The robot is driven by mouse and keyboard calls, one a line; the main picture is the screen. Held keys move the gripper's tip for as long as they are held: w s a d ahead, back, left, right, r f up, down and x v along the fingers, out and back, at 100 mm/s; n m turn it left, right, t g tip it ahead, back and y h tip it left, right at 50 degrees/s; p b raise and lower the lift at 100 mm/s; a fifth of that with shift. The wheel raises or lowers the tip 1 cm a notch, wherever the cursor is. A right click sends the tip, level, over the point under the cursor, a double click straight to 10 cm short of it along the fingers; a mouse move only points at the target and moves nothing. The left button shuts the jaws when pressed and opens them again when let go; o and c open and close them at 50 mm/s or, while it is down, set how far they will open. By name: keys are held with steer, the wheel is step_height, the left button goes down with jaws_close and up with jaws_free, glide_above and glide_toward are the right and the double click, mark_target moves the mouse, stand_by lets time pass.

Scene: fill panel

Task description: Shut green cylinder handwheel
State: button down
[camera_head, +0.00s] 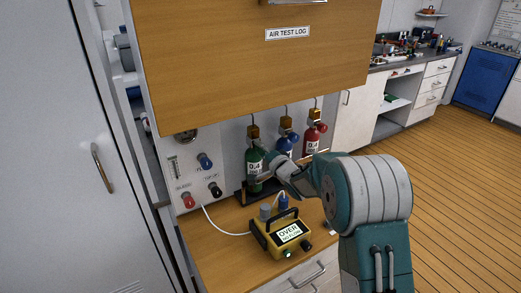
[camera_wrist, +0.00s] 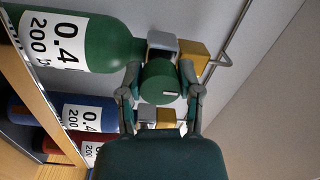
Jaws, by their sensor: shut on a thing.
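The green cylinder (camera_head: 253,166) stands at the left of a row of three, under the wooden cabinet. In the wrist view the green cylinder (camera_wrist: 105,45) lies across the top left, with its grey and brass valve at its neck. Its green handwheel (camera_wrist: 161,86) sits between my two fingers. My gripper (camera_wrist: 160,73) is shut on the handwheel, one finger against each side. In the head view my gripper (camera_head: 266,157) reaches the top of the green cylinder from the right, and the handwheel is hidden behind it.
A blue cylinder (camera_head: 285,144) and a red cylinder (camera_head: 312,138) stand to the right. The yellow meter (camera_head: 280,238) reading "OVER" sits on the counter in front. A gauge panel (camera_head: 187,172) is at the left. The wooden cabinet (camera_head: 230,75) overhangs the cylinders.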

steer(key=shift+s+a+f, duration=0.1)
steer(key=shift+f, duration=0.35)
steer(key=shift+c, duration=1.6)
jaws_free()
steer(key=shift+o, duration=0.2)
steer(key=shift+r, duration=0.25)
steer(key=shift+s+d, duration=0.2)
steer(key=shift+d, duration=0.1)
steer(key=v, duration=1.1)
steer(key=shift+s+a, duration=0.1)
steer(key=shift+s, duration=0.05)
